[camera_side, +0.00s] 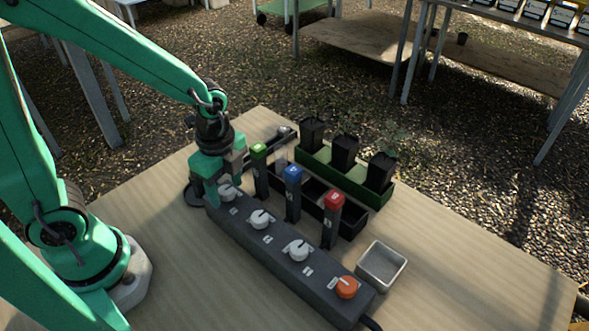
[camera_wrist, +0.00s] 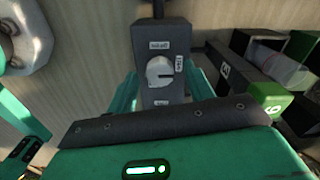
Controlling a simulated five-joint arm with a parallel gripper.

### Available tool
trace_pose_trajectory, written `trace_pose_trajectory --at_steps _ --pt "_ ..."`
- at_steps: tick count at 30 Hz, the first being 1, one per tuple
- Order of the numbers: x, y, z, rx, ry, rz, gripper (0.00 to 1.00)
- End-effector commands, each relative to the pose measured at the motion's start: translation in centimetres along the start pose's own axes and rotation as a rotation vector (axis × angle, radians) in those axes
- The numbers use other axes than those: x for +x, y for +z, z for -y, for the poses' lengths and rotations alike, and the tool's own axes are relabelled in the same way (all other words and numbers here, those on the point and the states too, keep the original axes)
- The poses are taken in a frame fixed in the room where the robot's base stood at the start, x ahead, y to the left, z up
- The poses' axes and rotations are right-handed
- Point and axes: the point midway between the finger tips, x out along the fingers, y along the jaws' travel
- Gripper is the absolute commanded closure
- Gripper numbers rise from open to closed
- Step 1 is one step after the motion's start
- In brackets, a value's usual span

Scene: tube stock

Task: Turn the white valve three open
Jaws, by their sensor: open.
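A dark grey valve block (camera_side: 277,252) lies on the table with a row of knobs. Three are white: the far left knob (camera_side: 228,194), the middle knob (camera_side: 260,219) and the right knob (camera_side: 299,251). An orange knob (camera_side: 346,287) sits at the near end. I cannot read which white one is three. My gripper (camera_side: 226,180) is open, its fingers down around the far left white knob. In the wrist view that knob (camera_wrist: 160,72) sits between the green fingers, its ridge lying roughly sideways towards a label. I cannot tell whether the fingers touch it.
Posts with green (camera_side: 259,150), blue (camera_side: 293,173) and red (camera_side: 334,198) caps stand behind the block. Black pots (camera_side: 344,152) stand in a green tray (camera_side: 313,170) further back. A metal tray (camera_side: 381,266) is at the right. The table's front right is clear.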

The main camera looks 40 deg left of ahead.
Motion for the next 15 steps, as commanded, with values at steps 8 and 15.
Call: trace_pose_trajectory --at_steps 8,15 --pt "-0.03 -0.01 0.01 0.0 0.0 0.0 0.89" --pt "-0.05 -0.01 0.01 -0.007 0.0 0.0 0.93"
